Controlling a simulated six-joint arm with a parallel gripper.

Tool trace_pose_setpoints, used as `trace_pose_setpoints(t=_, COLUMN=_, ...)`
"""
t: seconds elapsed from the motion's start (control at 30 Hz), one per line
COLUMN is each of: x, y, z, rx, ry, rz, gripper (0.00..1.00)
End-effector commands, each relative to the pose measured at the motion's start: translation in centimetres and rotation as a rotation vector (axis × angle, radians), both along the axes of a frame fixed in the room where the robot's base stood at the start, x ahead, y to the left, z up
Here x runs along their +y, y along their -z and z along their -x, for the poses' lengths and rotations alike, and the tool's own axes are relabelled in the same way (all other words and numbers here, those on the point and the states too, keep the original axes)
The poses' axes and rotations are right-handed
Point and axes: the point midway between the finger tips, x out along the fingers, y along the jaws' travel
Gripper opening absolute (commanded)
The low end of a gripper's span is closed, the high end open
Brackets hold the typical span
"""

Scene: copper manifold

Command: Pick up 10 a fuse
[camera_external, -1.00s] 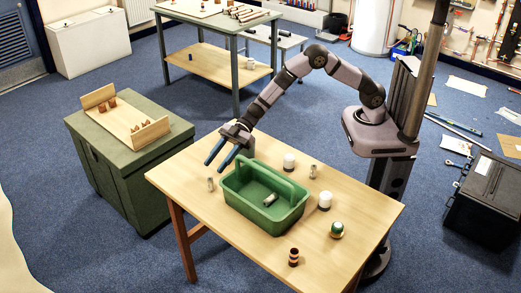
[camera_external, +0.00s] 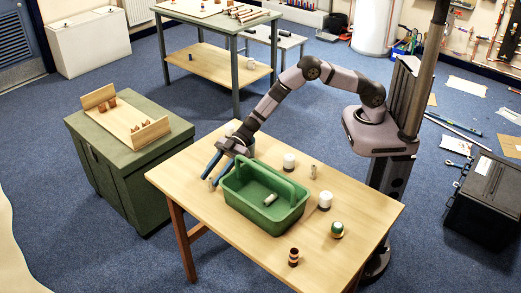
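A small silvery cylinder (camera_external: 210,184), which looks like a fuse, stands on the wooden table near its left edge. My gripper (camera_external: 209,181) points down at it with its two blue fingers apart, the tips at or close beside the cylinder. I cannot tell if they touch it. Another silvery cylinder (camera_external: 269,199) lies inside the green tote (camera_external: 240,207). A third silvery cylinder (camera_external: 313,171) stands on the table behind the tote. The fingers partly hide the left cylinder.
The tote with its raised handle stands just right of my gripper. White cylinders with dark bases (camera_external: 289,162) (camera_external: 325,201), a green-and-white piece (camera_external: 337,230) and a brown banded cylinder (camera_external: 293,257) stand on the table (camera_external: 240,243). The table's front left is clear.

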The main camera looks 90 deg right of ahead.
Motion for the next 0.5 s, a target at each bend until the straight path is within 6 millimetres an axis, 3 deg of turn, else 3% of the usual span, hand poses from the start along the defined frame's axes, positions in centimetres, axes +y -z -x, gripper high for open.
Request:
trace_pose_setpoints(t=0.03, x=0.0, y=-0.01, z=0.01, rx=0.0, ry=0.0, rz=0.0, gripper=0.24)
trace_pose_setpoints(t=0.13, x=0.0, y=-0.02, z=0.02, rx=0.0, ry=0.0, rz=0.0, gripper=0.0)
trace_pose_setpoints(t=0.5, x=0.0, y=-0.36, z=-0.01, rx=-0.001, ry=0.0, rz=0.0, gripper=0.0)
